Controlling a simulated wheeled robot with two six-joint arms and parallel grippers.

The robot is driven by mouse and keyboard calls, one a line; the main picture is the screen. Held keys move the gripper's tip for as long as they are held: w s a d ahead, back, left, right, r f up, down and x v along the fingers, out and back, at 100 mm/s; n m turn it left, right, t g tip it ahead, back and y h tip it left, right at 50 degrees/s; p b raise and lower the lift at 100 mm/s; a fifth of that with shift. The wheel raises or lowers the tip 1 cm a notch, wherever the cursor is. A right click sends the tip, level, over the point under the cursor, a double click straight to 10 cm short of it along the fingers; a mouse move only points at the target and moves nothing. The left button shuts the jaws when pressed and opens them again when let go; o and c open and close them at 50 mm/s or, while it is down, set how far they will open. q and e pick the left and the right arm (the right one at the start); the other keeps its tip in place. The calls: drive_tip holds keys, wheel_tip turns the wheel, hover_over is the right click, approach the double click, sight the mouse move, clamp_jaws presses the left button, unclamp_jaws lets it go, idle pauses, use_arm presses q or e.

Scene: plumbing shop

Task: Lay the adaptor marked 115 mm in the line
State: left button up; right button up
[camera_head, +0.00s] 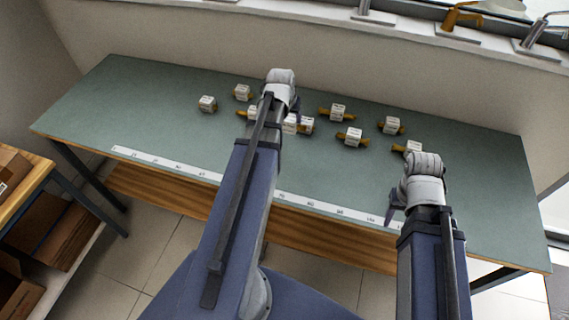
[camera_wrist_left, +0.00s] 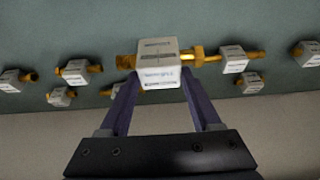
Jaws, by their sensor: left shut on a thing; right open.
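Several brass adaptors with white labelled blocks lie on the green bench; the lettering is too small to read, so I cannot tell which says 115 mm. My left gripper (camera_wrist_left: 160,76) is shut on one adaptor (camera_wrist_left: 158,60), whose brass ends stick out on both sides of its white block. In the head view the left arm partly covers this spot; a white block (camera_head: 290,123) shows beside the wrist. My right gripper (camera_head: 394,208) is open and empty above the front right of the bench, close to a white marked strip (camera_head: 330,209).
The strip runs along the front edge of the bench (camera_head: 95,105). Other adaptors stand at the left (camera_head: 207,103), behind (camera_head: 338,112) and right (camera_head: 391,125). Taps stand on the back ledge (camera_head: 460,20). The left end of the bench is clear.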

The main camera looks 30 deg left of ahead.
use_arm(q)
drive_tip(key=shift+s+f, duration=0.15)
drive_tip(key=shift+s, duration=0.1)
drive_tip(key=shift+f, duration=0.25)
wheel_tip(320, 180, down, 10)
drive_tip(key=b, duration=1)
drive_tip(key=shift+r, duration=0.25)
drive_tip(key=o, duration=1.5)
